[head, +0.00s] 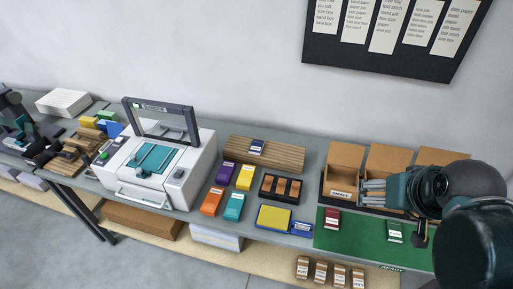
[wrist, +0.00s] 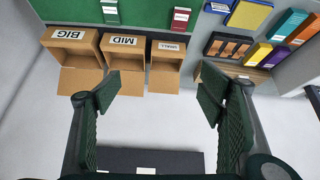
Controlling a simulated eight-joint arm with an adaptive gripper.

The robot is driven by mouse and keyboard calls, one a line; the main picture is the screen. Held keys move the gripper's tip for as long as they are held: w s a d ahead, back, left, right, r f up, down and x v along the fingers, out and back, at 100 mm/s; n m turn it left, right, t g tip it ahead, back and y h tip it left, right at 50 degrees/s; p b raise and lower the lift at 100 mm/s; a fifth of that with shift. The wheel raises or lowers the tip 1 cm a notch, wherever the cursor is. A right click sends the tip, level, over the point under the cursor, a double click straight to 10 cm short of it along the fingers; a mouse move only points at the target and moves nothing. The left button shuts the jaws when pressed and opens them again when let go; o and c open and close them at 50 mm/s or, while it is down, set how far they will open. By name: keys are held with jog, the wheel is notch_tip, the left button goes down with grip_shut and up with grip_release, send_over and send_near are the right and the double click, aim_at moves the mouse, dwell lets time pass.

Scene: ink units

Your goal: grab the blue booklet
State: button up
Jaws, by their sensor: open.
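A dark blue booklet (head: 257,147) with a pale label lies on the wooden slatted board (head: 285,155) at the back. It is small near the right edge of the wrist view (wrist: 243,79). A brighter blue labelled piece (head: 302,228) sits beside the yellow pad (head: 273,217); I cannot tell whether it is a booklet. In the wrist view it is at the top (wrist: 222,7). My gripper (wrist: 160,98) is open, with nothing between its fingers. It is over by the cardboard boxes, to the right of both blue things in the head view and apart from them.
Three open cardboard boxes (head: 345,155) stand at the back right. Red (head: 332,218) and green (head: 394,232) booklets lie on the green mat (head: 350,240). Purple, yellow, orange and teal booklets (head: 234,206) lie near a white press (head: 155,165). A dark holder (head: 281,188) stands between.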

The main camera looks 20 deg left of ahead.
jog(key=w+a+r+n+g+p, duration=0.1)
jog(key=w+a+r+n, duration=0.1)
jog(key=w+a, duration=0.35)
jog(key=w+a+r+n+g, duration=0.1)
jog(key=w+a+r+n, duration=0.15)
jog(key=w, duration=0.55)
jog(key=n+g+p, duration=0.4)
jog(key=n+g, duration=0.1)
jog(key=n, duration=0.7)
send_over(256, 145)
jog(key=f, duration=2.2)
jog(key=shift+s+d+f, duration=0.15)
jog(key=shift+d+f, duration=0.05)
jog(key=shift+a+f+n, duration=0.25)
jog(key=shift+a+f, duration=0.05)
jog(key=shift+f, duration=1.3)
jog(key=shift+f, duration=2.6)
